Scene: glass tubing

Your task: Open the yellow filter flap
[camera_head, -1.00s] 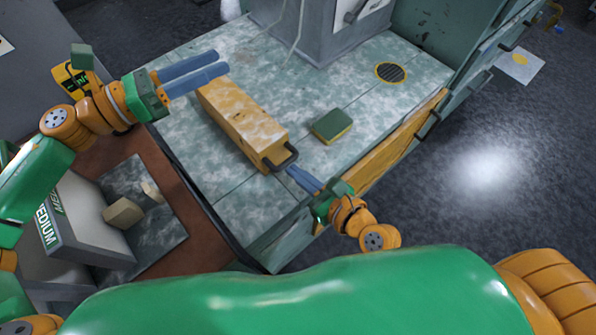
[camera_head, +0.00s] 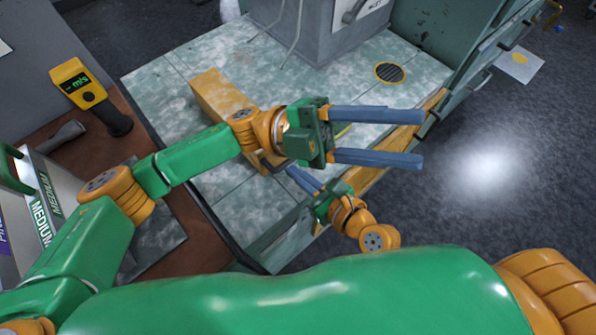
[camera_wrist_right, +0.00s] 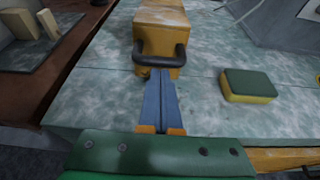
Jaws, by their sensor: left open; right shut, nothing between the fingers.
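A long yellow box (camera_head: 212,92), worn white on top, lies on the tiled bench. In the right wrist view its near end (camera_wrist_right: 160,35) carries a dark U-shaped handle (camera_wrist_right: 160,60). I take this box to be the yellow filter, but cannot make out a separate flap. My right gripper (camera_wrist_right: 159,74) is shut and empty, its blue fingertips at the handle's near side; I cannot tell whether they touch it. My left gripper (camera_head: 422,139) is open and empty, pointing right above the bench's right edge.
A green and yellow sponge (camera_wrist_right: 249,86) lies right of the box, mostly hidden in the head view. A round drain grille (camera_head: 390,72) is at the back right. A grey cabinet (camera_head: 320,30) stands behind. A yellow meter (camera_head: 77,83) lies on the left.

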